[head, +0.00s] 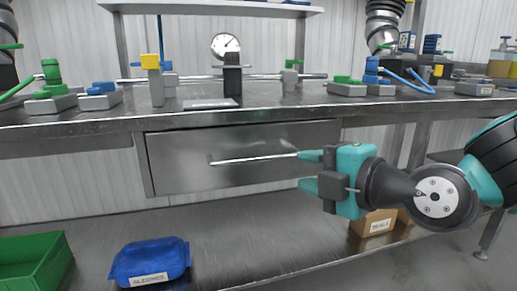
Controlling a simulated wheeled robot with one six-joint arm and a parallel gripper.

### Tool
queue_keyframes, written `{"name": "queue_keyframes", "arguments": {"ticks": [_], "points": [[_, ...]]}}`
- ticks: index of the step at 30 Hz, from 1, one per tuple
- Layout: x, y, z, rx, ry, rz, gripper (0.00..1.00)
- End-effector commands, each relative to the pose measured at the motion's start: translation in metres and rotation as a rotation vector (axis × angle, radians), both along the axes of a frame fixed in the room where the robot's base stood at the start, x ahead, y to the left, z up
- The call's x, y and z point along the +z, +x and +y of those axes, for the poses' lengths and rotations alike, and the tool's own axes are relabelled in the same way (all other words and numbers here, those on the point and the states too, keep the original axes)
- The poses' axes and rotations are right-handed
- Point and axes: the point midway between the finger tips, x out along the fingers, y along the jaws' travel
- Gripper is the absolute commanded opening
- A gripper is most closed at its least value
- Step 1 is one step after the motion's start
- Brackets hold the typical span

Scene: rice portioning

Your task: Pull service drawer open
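The service drawer (180,179) is a grey metal front under the worktop in the head view. It looks shut, with no visible gap showing its inside. Its handle, a thin pale horizontal bar (245,160), runs across the middle of the front. My gripper (301,170) is teal and dark grey and comes in from the right. Its two fingers are apart, one above the other, pointing left at the right part of the drawer. The upper fingertip overlaps the handle's right end in the picture; I cannot tell whether they touch. Nothing shows between the fingers.
The steel worktop (300,103) above carries a dial gauge (225,45), blocks and coloured fittings. On the lower shelf (255,233) stand a green bin (30,262), a blue labelled pack (150,262) and a cardboard box (374,225) below my gripper. The shelf's middle is clear.

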Motion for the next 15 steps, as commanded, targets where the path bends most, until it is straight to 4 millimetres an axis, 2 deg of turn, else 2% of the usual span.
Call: {"name": "queue_keyframes", "arguments": {"ticks": [1,7,15], "points": [[0.007,0.004,0.003,0.002,-0.001,0.008,0.37],[0.002,0.016,0.013,-0.004,-0.002,0.009,0.37],[-0.016,0.063,0.053,0.000,-0.001,0.002,0.37]]}}
